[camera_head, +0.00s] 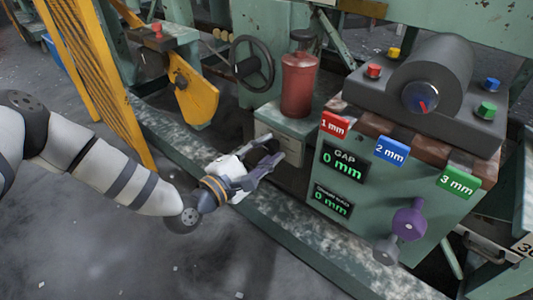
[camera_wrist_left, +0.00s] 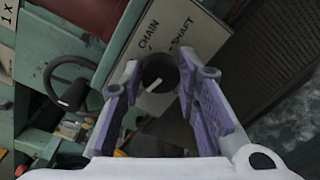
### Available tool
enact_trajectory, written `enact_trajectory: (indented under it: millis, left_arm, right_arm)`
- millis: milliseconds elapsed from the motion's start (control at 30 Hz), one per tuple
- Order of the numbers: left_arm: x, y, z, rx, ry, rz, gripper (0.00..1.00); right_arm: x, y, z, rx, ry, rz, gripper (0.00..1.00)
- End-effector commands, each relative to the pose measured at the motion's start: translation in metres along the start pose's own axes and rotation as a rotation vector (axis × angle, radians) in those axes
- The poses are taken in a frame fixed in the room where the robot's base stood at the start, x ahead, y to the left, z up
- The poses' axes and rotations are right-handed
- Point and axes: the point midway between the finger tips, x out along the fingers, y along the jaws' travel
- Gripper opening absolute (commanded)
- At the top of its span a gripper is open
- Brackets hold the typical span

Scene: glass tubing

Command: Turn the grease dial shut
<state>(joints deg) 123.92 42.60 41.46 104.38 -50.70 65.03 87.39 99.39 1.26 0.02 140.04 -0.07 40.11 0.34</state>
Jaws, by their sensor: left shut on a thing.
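The grease dial (camera_wrist_left: 157,72) is a round black knob with a white pointer mark, on a pale plate (camera_wrist_left: 205,40) lettered CHAIN and SHAFT. In the left wrist view the mark lies toward the knob's lower left, away from the lettering. My left gripper (camera_wrist_left: 158,78) has its purple-grey fingers on either side of the knob and is shut on it. In the head view my left gripper (camera_head: 272,157) reaches the pale plate (camera_head: 291,147) on the green box below the red cylinder (camera_head: 298,84); its fingers mostly cover the dial there. My right gripper is not in view.
A black handwheel (camera_head: 252,63) and a yellow guard (camera_head: 194,95) stand left of the box. To the right is a green cabinet (camera_head: 385,205) with GAP displays, coloured tags and a purple knob (camera_head: 408,222).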

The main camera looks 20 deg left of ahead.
Motion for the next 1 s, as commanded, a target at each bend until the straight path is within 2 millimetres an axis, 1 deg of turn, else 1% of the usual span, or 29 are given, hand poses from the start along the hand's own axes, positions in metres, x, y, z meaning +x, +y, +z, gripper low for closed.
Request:
enact_trajectory:
  millis: [33,200,400,1000]
  left_arm:
    - [-0.0005,-0.0038,-0.0011,-0.030,-0.001,-0.006,0.01]
    - [-0.0004,-0.0029,-0.0003,-0.122,-0.005,-0.006,0.01]
    - [-0.0005,-0.0024,-0.0001,-0.187,-0.007,-0.008,0.01]
    - [-0.0005,-0.0019,0.0012,-0.220,-0.009,-0.008,0.01]
  right_arm:
    - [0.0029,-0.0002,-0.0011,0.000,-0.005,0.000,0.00]
    - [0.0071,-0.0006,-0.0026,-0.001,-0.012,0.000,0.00]
    - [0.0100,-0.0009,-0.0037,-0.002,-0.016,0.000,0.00]
    - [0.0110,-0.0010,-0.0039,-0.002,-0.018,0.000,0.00]
